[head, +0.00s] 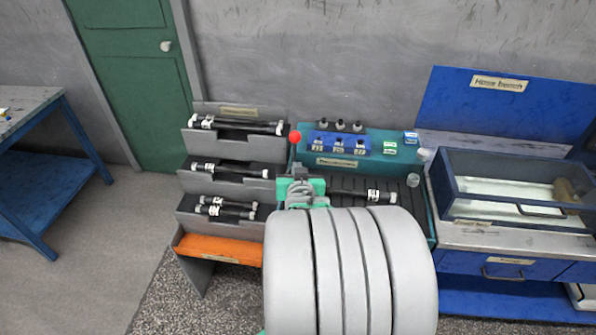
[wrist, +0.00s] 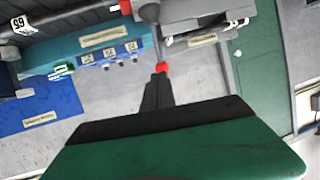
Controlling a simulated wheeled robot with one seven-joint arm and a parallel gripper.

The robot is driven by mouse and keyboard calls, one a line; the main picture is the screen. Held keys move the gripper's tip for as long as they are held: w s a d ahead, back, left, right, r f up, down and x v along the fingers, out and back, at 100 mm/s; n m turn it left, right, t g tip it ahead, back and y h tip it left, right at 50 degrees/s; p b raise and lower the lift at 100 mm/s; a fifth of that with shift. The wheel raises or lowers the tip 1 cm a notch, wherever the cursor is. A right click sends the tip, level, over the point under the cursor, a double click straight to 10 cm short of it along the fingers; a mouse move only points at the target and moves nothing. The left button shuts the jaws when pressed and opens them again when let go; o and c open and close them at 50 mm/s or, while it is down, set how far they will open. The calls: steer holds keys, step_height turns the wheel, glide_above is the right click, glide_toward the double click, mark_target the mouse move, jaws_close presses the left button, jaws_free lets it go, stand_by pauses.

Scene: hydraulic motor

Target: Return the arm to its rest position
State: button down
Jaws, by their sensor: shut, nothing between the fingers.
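My gripper (head: 300,171) is in front of the left end of the teal bench in the head view, with my large pale arm links between it and the camera. In the wrist view, my gripper (wrist: 158,86) shows as dark fingers, shut and empty, above its green and black body. A lever with a red knob (head: 295,137) stands at the bench's left end, just beyond the gripper. In the wrist view, the red knob (wrist: 162,68) lines up with the fingertips; I cannot tell whether they touch. My arm hides part of the bench front.
A tiered grey rack (head: 230,148) with black cylinders stands left of the bench. The teal bench (head: 365,170) holds a blue block (head: 338,145) and a black cylinder (head: 381,196). A glass-walled tank (head: 480,225) stands right. A blue table (head: 50,165) is far left, with clear floor beside it.

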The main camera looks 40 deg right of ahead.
steer(key=shift+s+a, duration=0.25)
steer(key=s+a+f+g+y, duration=0.75)
steer(key=s+a+f, duration=0.25)
steer(key=s+f, duration=0.15)
steer(key=w+a+r+n+y, duration=0.1)
steer(key=w+a+r+n, duration=0.2)
steer(key=a+r, duration=0.4)
steer(key=w+a+r+n, duration=0.4)
steer(key=a+r+n, duration=0.2)
steer(key=a, duration=0.6)
step_height(320, 180, up, 2)
steer(key=shift+w+r+t+y, duration=0.25)
steer(key=shift+t+y, duration=0.1)
steer(key=shift+t, duration=0.1)
